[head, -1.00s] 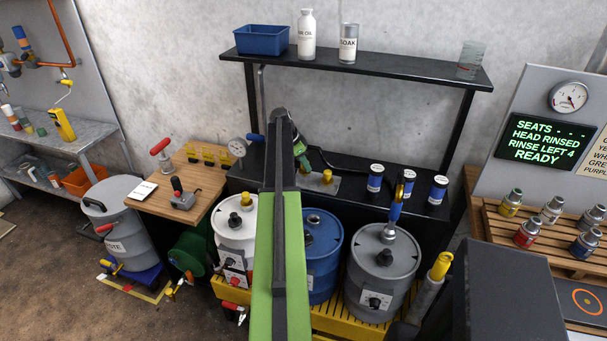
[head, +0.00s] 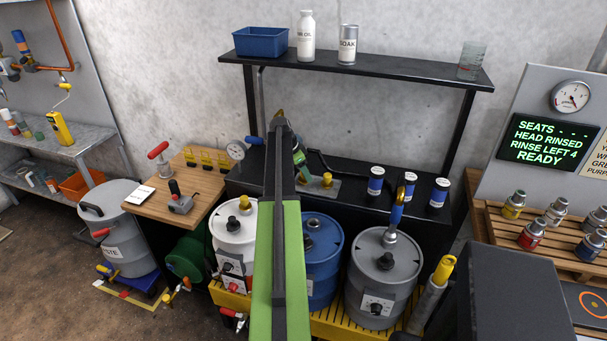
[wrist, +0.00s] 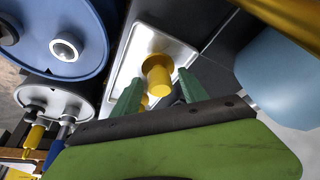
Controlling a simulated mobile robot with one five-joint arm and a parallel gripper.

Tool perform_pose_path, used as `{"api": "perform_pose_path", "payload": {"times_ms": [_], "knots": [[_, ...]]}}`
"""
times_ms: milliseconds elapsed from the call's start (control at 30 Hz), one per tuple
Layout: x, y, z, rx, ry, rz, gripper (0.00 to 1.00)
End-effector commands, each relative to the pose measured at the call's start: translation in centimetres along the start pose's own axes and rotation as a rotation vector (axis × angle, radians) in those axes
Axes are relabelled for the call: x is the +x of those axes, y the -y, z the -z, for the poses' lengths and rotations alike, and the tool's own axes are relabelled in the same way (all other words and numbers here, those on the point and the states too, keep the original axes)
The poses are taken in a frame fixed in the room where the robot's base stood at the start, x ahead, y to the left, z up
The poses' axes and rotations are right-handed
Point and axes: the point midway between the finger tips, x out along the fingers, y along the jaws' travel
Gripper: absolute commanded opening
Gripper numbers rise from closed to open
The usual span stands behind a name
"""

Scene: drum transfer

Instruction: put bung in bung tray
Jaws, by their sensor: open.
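The bung tray is a shiny metal tray (head: 318,191) on the black bench behind the drums; it also shows in the wrist view (wrist: 180,47). A yellow bung (wrist: 158,76) is on or just over the tray, between my fingertips. A second yellow piece shows partly below it in the wrist view. In the head view a yellow bung (head: 327,179) stands at the tray's right part. My gripper (wrist: 160,85) is open, its green fingers on both sides of the bung; contact cannot be told. My arm hides the tray's left part in the head view.
A white drum (head: 228,240) with a yellow bung (head: 245,202), a blue drum (head: 325,255) and a grey drum (head: 380,275) stand in front of the bench. Several blue-and-white cans (head: 376,182) stand right of the tray. A black shelf (head: 420,75) is above.

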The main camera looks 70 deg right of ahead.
Motion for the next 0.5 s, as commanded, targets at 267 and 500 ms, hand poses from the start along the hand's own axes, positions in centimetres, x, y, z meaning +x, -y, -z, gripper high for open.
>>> {"api": "perform_pose_path", "payload": {"times_ms": [267, 500], "knots": [[-3.5, 0.0, 0.4, -0.001, 0.0, 0.0, 0.51], [-9.4, 0.0, 0.5, -0.002, 0.0, 0.001, 0.51]]}}
